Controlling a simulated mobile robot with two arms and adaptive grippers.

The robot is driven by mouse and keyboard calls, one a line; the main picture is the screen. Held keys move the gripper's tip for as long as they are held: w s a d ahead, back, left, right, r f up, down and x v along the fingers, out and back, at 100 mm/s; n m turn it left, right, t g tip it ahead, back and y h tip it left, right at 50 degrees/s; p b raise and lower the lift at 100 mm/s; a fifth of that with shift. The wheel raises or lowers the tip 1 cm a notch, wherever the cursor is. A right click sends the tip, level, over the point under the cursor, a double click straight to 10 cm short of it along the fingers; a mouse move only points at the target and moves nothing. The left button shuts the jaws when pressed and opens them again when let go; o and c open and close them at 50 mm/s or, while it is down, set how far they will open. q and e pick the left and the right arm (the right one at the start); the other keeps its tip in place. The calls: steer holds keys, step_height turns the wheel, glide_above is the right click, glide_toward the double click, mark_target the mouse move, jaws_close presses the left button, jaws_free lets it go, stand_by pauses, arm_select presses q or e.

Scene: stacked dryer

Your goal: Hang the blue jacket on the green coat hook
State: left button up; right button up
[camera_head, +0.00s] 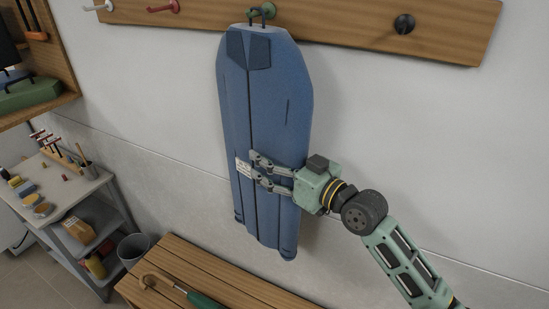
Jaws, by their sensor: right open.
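The blue jacket (275,115) hangs upright against the wall below the wooden rail. Its dark loop at the top is at the green coat hook (262,11) and appears to be over it. My right gripper (246,172) comes in from the right at the jacket's lower half. Its fingers are open and lie across the front of the jacket; whether they touch the cloth is hard to tell. My left gripper is not in view.
The rail (340,23) also bears a white hook (98,6), a red hook (163,7) and a black hook (404,24). Below stand a wooden bench (190,262) with an umbrella (180,286), a grey bin (133,248) and a shelf cart (75,195). The wall right of the jacket is bare.

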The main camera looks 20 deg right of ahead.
steer(key=v, duration=1.2)
